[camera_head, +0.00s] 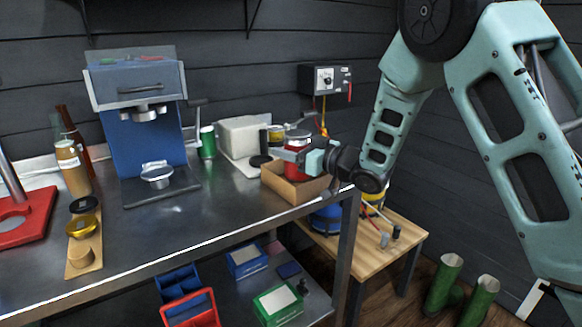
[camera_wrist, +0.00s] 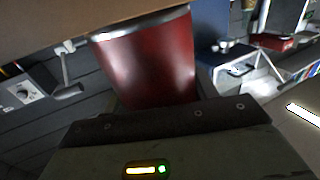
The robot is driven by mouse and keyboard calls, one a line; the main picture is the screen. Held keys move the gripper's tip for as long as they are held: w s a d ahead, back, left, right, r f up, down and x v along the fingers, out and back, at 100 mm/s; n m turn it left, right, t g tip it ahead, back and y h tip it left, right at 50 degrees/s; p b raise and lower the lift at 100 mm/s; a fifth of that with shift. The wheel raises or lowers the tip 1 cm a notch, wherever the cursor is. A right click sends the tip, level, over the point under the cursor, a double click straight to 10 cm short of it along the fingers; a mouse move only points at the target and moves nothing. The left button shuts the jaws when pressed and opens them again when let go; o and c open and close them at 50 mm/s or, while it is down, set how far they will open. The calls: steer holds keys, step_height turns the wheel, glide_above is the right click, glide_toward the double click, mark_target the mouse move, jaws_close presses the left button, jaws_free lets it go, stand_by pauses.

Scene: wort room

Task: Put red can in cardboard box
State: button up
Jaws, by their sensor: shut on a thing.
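The red can (camera_head: 297,145), with a silvery top, is upright at the cardboard box (camera_head: 300,191). My gripper (camera_head: 297,157) reaches in from the right and is shut around the can's side. In the wrist view the red can (camera_wrist: 150,62) fills the middle, between the fingers, and the brown cardboard (camera_wrist: 80,20) runs across the top edge, close to the can's rim. The box is open-topped and sits at the right end of the metal counter. The can's lower end is hidden by the box wall, so I cannot tell whether it touches the bottom.
A control box (camera_head: 325,79) hangs on the wall behind. A wooden table (camera_head: 375,245) is lower right. The counter's front middle is clear.

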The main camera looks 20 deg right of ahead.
mark_target(292, 164)
steer(key=shift+f, duration=2.05)
steer(key=o, duration=1.2)
steer(key=shift+f, duration=0.1)
steer(key=b+v, duration=0.2)
steer(key=v, duration=1)
steer(key=shift+s, duration=0.1)
